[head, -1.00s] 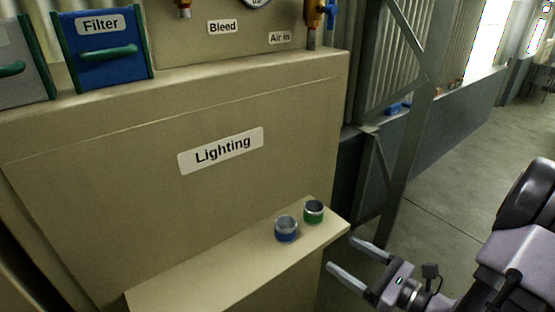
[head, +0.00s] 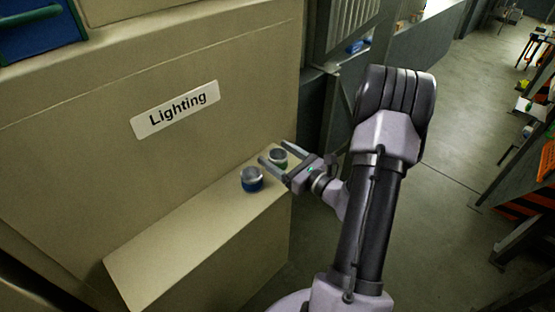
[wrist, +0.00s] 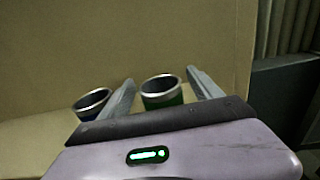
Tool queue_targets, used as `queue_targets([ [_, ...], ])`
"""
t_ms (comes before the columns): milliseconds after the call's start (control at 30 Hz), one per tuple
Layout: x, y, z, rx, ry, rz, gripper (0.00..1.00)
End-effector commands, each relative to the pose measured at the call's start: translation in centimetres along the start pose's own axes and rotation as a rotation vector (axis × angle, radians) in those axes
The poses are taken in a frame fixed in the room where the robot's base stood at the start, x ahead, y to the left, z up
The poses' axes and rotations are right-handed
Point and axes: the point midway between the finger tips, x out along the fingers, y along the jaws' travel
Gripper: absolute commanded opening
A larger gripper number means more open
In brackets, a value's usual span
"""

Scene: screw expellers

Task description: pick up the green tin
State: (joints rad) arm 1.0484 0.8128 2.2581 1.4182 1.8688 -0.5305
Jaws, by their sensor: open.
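The green tin (head: 278,156) stands upright on the beige ledge (head: 190,232), near its right end; my gripper partly covers it in the head view. In the wrist view the green tin (wrist: 162,92), with a silver rim, shows between my two fingers. My gripper (head: 272,152) is open, with one finger on each side of the green tin, and is not closed on it. The blue tin (head: 252,180) stands just left of the green one; in the wrist view it (wrist: 92,103) is outside my left finger.
The beige panel with the "Lighting" label (head: 176,108) rises behind the ledge. The ledge's left part is bare. A dark metal frame (head: 338,110) stands right of the panel, and the floor (head: 440,200) at right is open.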

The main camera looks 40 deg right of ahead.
Motion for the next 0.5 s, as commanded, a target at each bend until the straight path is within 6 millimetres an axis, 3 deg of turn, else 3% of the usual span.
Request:
queue_targets([
  [200, 0.23, -0.04, -0.04, 0.000, 0.000, -0.002, 0.74],
  [500, 0.20, -0.03, -0.03, 0.000, 0.000, -0.001, 0.17],
])
